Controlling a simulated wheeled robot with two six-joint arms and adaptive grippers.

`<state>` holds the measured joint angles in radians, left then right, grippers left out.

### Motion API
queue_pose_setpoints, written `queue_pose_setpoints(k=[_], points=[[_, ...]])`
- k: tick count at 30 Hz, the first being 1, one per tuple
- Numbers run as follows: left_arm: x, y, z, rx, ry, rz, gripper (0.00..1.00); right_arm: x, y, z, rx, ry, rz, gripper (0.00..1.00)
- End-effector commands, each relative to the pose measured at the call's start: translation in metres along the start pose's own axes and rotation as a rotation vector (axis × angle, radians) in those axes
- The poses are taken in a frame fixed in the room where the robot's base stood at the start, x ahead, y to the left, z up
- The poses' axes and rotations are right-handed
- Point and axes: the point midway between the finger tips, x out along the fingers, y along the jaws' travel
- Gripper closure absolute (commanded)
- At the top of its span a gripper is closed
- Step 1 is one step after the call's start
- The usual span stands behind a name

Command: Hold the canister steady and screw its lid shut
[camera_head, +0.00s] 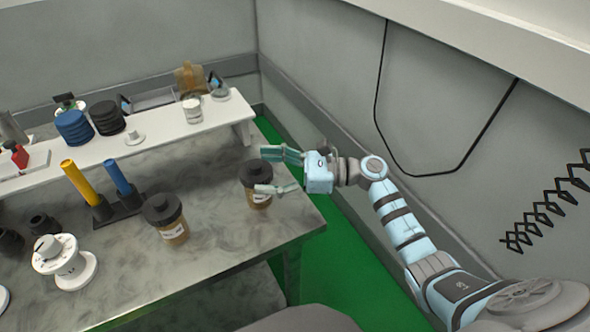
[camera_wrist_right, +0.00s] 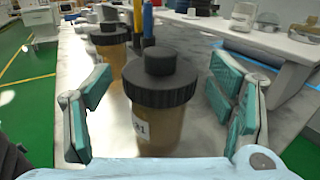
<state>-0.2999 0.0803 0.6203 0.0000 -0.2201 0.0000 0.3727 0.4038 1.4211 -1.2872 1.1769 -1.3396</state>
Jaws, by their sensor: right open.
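A brown canister with a black knobbed lid (camera_head: 256,171) stands upright near the right end of the table. In the wrist view its lid (camera_wrist_right: 160,92) sits on top of the labelled brown body (camera_wrist_right: 160,132); I cannot tell how tight it is. My right gripper (camera_head: 264,170) is open, its fingers on either side of this canister. In the wrist view gaps show between the canister and both fingers. A second, similar canister (camera_head: 168,218) stands to the left, also with a black lid on. My left gripper is not in view.
A white raised shelf (camera_head: 165,142) runs along the back with jars and blue and black round items. A stand with yellow and blue tubes (camera_head: 118,207) and a white round device (camera_head: 66,262) are further left. The table's right edge is close to the canister.

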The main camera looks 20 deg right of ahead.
Motion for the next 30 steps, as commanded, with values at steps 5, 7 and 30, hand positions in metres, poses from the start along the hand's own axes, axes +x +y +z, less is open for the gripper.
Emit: queue_pose_setpoints(k=[5, 7, 30], points=[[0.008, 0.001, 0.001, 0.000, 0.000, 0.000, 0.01, -0.043, 0.000, -0.004, -0.001, 0.006, -0.001, 0.24], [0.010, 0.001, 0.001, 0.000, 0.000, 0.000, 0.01, -0.059, 0.000, -0.004, 0.000, 0.006, -0.001, 0.24], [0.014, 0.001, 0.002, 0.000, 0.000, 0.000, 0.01, -0.093, 0.000, 0.000, 0.000, 0.000, 0.000, 0.24]])
